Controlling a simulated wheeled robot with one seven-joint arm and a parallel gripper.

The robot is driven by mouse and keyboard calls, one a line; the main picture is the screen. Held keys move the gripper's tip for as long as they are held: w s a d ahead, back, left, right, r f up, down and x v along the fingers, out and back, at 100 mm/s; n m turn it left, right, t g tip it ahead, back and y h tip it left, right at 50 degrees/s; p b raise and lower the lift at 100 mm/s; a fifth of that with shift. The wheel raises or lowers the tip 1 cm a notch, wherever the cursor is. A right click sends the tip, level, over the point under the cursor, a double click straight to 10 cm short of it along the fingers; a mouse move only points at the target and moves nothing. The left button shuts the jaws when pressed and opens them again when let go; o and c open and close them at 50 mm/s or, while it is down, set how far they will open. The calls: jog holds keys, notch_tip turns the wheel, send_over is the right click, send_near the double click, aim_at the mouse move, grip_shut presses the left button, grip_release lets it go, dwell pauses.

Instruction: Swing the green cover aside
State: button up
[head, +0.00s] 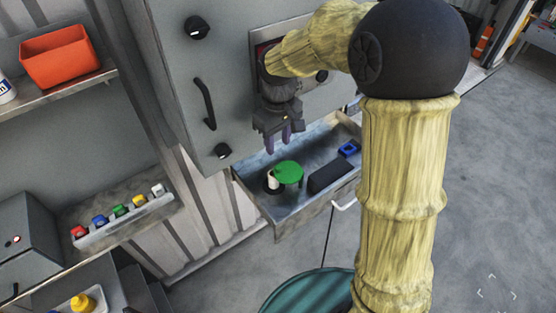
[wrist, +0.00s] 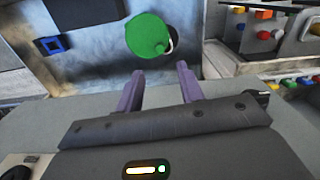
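The green cover (head: 288,172) is a flat round disc in the open metal drawer (head: 246,185). A small white upright piece (head: 272,180) stands at its left edge, with a dark round shape partly showing beside it. In the wrist view the green cover (wrist: 147,35) lies just beyond the fingertips, with a small green knob near its right edge. My gripper (head: 280,143) points down above the drawer, apart from the cover. In the wrist view its two purple fingers (wrist: 160,77) are spread with nothing between them.
A black block (head: 330,176) and a blue square piece (head: 349,149) lie in the drawer right of the cover. The grey cabinet front (head: 225,85) rises behind it. A shelf (head: 125,222) with several coloured blocks and an orange bin (head: 60,58) are at left.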

aim_at(278, 167)
notch_tip(278, 167, down, 9)
jog(key=shift+p, duration=0.8)
grip_shut()
